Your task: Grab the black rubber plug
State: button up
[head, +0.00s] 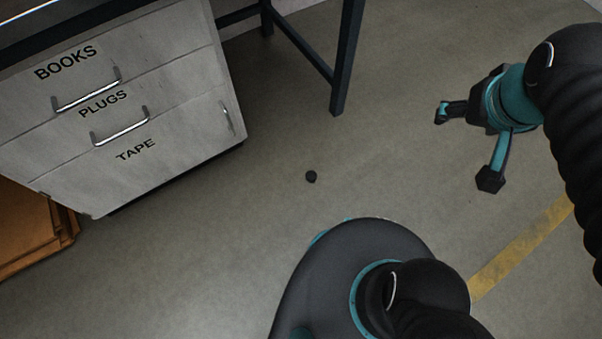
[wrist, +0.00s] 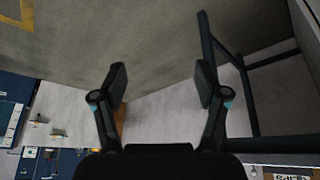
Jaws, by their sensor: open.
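The black rubber plug (head: 311,176) is a small dark piece lying on the grey floor, near the middle of the head view. My gripper (head: 466,146) is up and to the right of the plug in that view, clearly apart from it. Its two fingers are spread wide with nothing between them. In the wrist view my gripper (wrist: 161,82) also shows open and empty. I cannot make out the plug in the wrist view.
A grey drawer cabinet (head: 180,165) labelled books, plugs and tape stands at the left. A dark table leg (head: 347,60) is behind the plug. A yellow line (head: 520,250) marks the floor. Floor around the plug is clear.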

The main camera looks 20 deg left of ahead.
jog(key=w+a+f+n+g+h, duration=0.1)
jog(key=w+a+f+n+g, duration=0.2)
jog(key=w+a+f+n, duration=0.9)
jog(key=n+g+h, duration=0.2)
jog(key=n+h, duration=0.2)
jog(key=n, duration=0.2)
send_over(311, 175)
jog(key=a, duration=0.3)
jog(key=f, duration=4.7)
jog(key=shift+d, duration=0.2)
jog(key=shift+y, duration=0.3)
jog(key=shift+x, duration=3)
jog(key=shift+s, duration=0.15)
jog(key=c, duration=1.1)
